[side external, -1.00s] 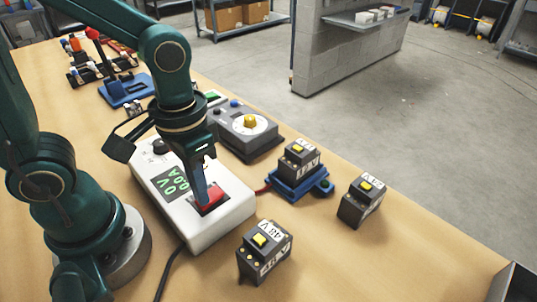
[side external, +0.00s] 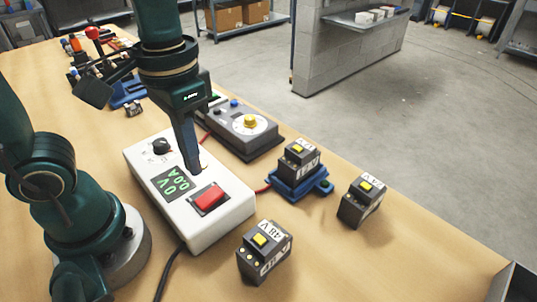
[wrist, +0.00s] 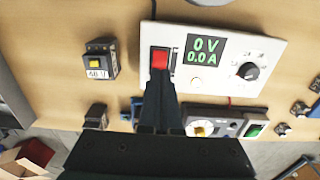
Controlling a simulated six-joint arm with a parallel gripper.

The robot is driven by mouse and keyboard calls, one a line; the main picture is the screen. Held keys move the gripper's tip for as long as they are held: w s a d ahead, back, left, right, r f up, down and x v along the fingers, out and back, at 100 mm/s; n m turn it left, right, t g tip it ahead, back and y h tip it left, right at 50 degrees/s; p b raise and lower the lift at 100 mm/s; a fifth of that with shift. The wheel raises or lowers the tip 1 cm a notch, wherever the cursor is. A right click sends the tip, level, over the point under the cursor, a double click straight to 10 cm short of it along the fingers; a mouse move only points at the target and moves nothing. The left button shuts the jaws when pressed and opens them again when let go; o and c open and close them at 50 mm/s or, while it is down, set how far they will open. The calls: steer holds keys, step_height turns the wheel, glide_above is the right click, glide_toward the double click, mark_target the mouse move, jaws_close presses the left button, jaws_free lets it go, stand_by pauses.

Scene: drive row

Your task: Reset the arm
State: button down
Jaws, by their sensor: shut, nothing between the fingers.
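My gripper (side external: 197,168) is shut and empty, pointing down above the white power supply (side external: 223,228). It is clear of the red rocker switch (side external: 208,197), just behind it in the side external view. In the wrist view my gripper (wrist: 160,80) overlaps the lower edge of the red switch (wrist: 160,59). The power supply's green display (side external: 173,184) reads 0 V and 0.0 A; it reads the same in the wrist view (wrist: 205,50). A black knob (side external: 160,146) sits at its far end.
A 48 V battery (side external: 264,252) stands in front of the supply. Another battery (side external: 361,202) stands to the right. One battery (side external: 300,158) sits in a blue dock (side external: 300,184). A grey box with a yellow knob (side external: 250,121) lies behind. The right front of the table is clear.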

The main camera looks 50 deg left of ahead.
steer(key=shift+r, duration=0.1)
steer(key=shift+s+a+r+t, duration=0.1)
steer(key=shift+a+r+t, duration=0.1)
steer(key=shift+a+t, duration=0.55)
steer(key=shift+a+r+t, duration=0.2)
steer(key=shift+a+t, duration=0.1)
steer(key=shift+t, duration=0.8)
steer(key=shift+s+a+r+t, duration=0.1)
steer(key=shift+a+r+t, duration=0.1)
steer(key=shift+a+t, duration=0.55)
